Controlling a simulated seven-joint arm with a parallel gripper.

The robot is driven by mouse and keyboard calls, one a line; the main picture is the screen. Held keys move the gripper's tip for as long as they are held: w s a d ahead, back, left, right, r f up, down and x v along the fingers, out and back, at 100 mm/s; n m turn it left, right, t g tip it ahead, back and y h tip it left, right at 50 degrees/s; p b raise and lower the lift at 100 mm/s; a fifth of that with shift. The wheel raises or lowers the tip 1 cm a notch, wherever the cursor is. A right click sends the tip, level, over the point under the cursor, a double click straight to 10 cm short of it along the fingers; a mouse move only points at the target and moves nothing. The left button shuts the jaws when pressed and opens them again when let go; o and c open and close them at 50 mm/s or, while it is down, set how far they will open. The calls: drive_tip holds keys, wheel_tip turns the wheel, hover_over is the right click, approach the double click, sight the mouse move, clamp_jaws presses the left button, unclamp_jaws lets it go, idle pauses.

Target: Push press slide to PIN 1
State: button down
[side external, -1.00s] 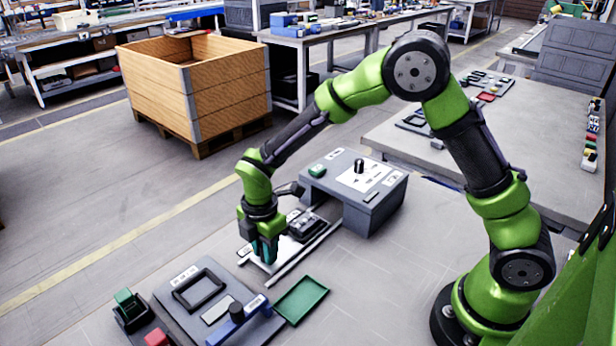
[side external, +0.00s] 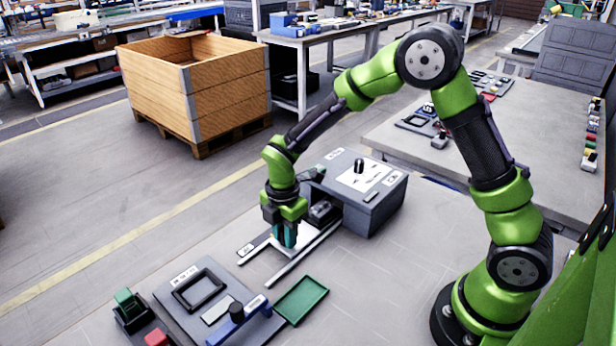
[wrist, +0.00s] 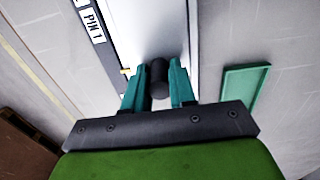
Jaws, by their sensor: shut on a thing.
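My gripper (side external: 285,236) is low over the slide's rails (side external: 303,252), in front of the grey press box (side external: 372,205). In the wrist view its teal fingers (wrist: 157,76) are shut on a black upright handle (wrist: 159,72), one finger on each side. A PIN 1 label (wrist: 93,27) lies beside the pale track (wrist: 150,30) in the wrist view. The slide's exact alignment with the label cannot be told.
A green tray (side external: 302,300) lies in front of the rails. A grey fixture board (side external: 213,302) with a blue-handled part (side external: 237,312) is at the lower left. The near part of the rails is bare.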

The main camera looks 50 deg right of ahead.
sight(303, 230)
drive_tip(key=shift+d, duration=2.9)
drive_tip(key=c, duration=0.8)
unclamp_jaws()
drive_tip(key=shift+c, duration=0.2)
drive_tip(key=shift+r, duration=0.1)
wheel_tip(303, 230, up, 7)
